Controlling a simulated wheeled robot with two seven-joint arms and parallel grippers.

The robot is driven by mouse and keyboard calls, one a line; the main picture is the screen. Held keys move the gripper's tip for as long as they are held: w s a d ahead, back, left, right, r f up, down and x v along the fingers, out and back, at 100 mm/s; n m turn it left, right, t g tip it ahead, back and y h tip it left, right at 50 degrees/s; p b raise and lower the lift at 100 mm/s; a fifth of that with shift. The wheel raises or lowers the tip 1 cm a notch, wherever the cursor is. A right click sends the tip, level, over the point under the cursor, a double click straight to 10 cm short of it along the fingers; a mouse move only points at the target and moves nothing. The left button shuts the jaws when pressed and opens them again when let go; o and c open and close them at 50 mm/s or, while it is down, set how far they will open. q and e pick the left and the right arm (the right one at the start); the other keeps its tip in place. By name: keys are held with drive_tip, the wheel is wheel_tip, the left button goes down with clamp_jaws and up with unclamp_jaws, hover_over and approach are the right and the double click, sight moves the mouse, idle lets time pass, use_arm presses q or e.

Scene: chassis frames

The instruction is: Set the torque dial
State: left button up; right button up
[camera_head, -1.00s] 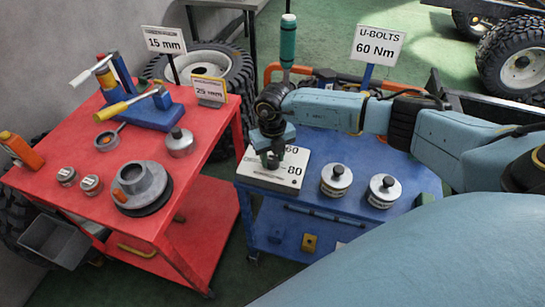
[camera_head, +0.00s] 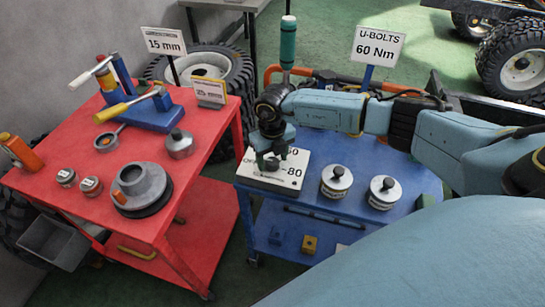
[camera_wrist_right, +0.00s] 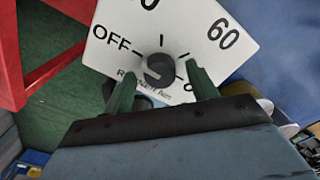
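The torque dial is a white plate (camera_head: 290,180) on the near left corner of the blue cart; "80" shows in the head view. In the right wrist view its dark round knob (camera_wrist_right: 160,69) sits among marks, with "OFF" at left and "60" at upper right. A pale mark shows on the knob; I cannot tell which value it points to. My right gripper (camera_head: 272,162) is over the dial. Its green fingers (camera_wrist_right: 160,75) are apart, one on each side of the knob, with gaps visible. My left gripper is not in view.
The sign "U-BOLTS 60 Nm" (camera_head: 376,46) stands behind the blue cart (camera_head: 400,215). Two silver weights with black knobs (camera_head: 336,182) (camera_head: 383,192) stand right of the dial. A red cart (camera_head: 212,140) with tools is at left. A teal-handled tool (camera_head: 288,42) stands upright behind my right arm.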

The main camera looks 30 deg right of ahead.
sight(272, 161)
wheel_tip(272, 161, up, 13)
drive_tip(key=shift+r, duration=0.2)
idle(0.4)
idle(0.4)
